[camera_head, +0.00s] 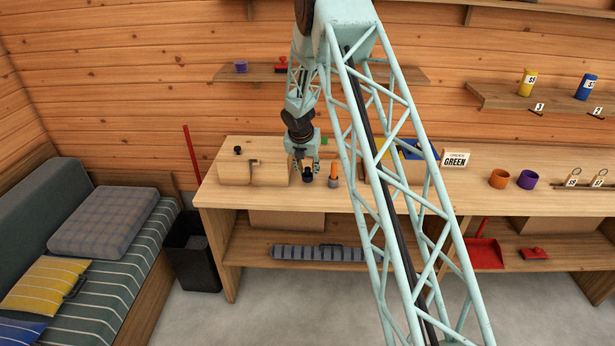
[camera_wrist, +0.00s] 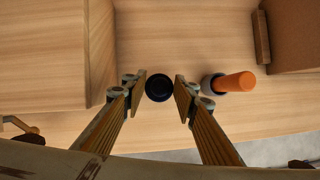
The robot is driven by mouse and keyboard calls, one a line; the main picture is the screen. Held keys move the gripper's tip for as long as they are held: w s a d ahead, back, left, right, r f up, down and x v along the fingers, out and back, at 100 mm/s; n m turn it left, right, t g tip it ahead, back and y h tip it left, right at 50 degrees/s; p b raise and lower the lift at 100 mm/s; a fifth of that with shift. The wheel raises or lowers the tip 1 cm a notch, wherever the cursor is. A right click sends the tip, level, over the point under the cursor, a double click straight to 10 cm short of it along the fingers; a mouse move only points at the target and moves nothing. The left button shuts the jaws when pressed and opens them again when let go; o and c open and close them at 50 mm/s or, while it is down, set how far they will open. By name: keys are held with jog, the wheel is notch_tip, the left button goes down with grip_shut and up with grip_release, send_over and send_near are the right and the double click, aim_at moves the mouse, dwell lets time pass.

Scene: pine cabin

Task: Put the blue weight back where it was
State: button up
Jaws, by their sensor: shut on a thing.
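My gripper (camera_head: 306,172) is low over the counter's left part, fingers pointing down. In the wrist view, my gripper (camera_wrist: 160,92) has its fingers on both sides of a dark, round-topped thing (camera_wrist: 159,88) and is shut on it. The thing looks nearly black from above; I cannot tell for sure that it is the blue weight. It also shows as a small dark shape below the fingers in the head view (camera_head: 307,175). I cannot tell whether its base touches the counter.
An orange-handled thing (camera_wrist: 235,82) stands close right of my gripper. A blue can (camera_head: 586,88) stands on the right shelf.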

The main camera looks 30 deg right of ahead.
jog(key=shift+f, duration=1.25)
jog(key=shift+f, duration=0.1)
jog(key=o, duration=1.2)
jog(key=shift+c, duration=0.2)
jog(key=v, duration=1.2)
jog(key=shift+p, duration=0.45)
